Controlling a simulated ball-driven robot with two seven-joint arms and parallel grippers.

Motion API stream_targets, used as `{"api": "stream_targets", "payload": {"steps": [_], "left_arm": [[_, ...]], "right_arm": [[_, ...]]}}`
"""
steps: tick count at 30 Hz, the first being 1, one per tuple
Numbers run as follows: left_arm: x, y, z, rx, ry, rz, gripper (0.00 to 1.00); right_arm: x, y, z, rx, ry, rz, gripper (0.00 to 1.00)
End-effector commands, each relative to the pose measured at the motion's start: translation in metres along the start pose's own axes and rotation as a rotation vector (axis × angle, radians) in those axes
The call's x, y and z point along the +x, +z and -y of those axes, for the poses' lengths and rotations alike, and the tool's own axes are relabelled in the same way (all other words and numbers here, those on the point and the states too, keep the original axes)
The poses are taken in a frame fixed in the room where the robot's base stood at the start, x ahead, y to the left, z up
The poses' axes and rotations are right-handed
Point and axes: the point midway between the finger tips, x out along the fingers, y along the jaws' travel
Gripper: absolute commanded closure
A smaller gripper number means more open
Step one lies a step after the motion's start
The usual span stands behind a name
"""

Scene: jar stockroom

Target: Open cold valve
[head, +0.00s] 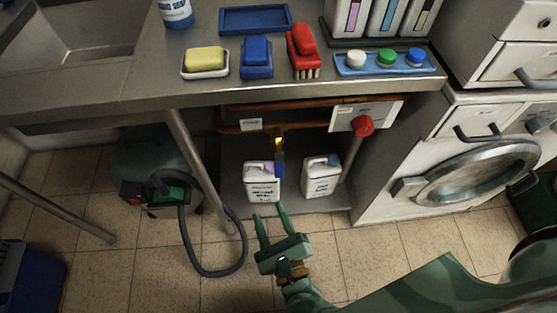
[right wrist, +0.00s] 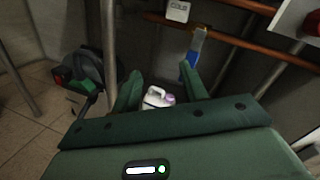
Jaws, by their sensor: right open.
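The cold valve (head: 280,164) is under the counter, on the lower copper pipe; its blue lever hangs downward below a brass body. In the right wrist view the blue lever (right wrist: 188,72) shows just beyond the right finger, partly hidden by it. A small white label reading COLD (right wrist: 177,10) is by the pipe. My right gripper (head: 270,212) is open and empty, in front of and below the valve, fingers pointing toward the under-counter space; it also shows in the right wrist view (right wrist: 158,75). It appears apart from the lever. My left gripper is not in view.
Two white jugs (head: 262,182) (head: 322,177) stand below the pipes. A red knob (head: 362,126) sits by a white panel at right. A metal leg (head: 195,165) and a dark machine with a hose (head: 150,165) are left; a washing machine (head: 470,170) is right.

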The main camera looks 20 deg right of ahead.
Motion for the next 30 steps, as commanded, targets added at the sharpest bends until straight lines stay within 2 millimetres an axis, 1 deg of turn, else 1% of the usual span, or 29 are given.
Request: {"api": "stream_targets", "payload": {"steps": [1,4,6,8,11,14,21,24,28,30], "left_arm": [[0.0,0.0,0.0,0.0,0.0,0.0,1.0],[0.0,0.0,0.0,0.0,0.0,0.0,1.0],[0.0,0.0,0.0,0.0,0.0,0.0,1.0],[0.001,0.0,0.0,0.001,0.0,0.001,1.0],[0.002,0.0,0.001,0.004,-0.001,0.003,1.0],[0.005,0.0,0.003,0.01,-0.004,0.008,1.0],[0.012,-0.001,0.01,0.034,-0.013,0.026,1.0],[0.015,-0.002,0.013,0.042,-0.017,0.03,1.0],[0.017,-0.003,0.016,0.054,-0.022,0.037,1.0],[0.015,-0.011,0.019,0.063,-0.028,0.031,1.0]], "right_arm": [[-0.002,-0.009,0.004,0.122,-0.064,-0.025,0.56],[-0.007,-0.025,0.013,0.308,-0.174,-0.06,0.56],[-0.009,-0.031,0.016,0.38,-0.219,-0.07,0.56],[-0.008,-0.035,0.019,0.412,-0.242,-0.075,0.56],[0.001,-0.038,0.022,0.427,-0.253,-0.076,0.56],[0.02,-0.041,0.026,0.425,-0.253,-0.076,0.56],[0.08,-0.049,0.039,0.423,-0.251,-0.075,0.56],[0.103,-0.052,0.044,0.423,-0.251,-0.076,0.56],[0.126,-0.054,0.05,0.421,-0.25,-0.076,0.56],[0.134,-0.055,0.052,0.421,-0.25,-0.077,0.56]]}}
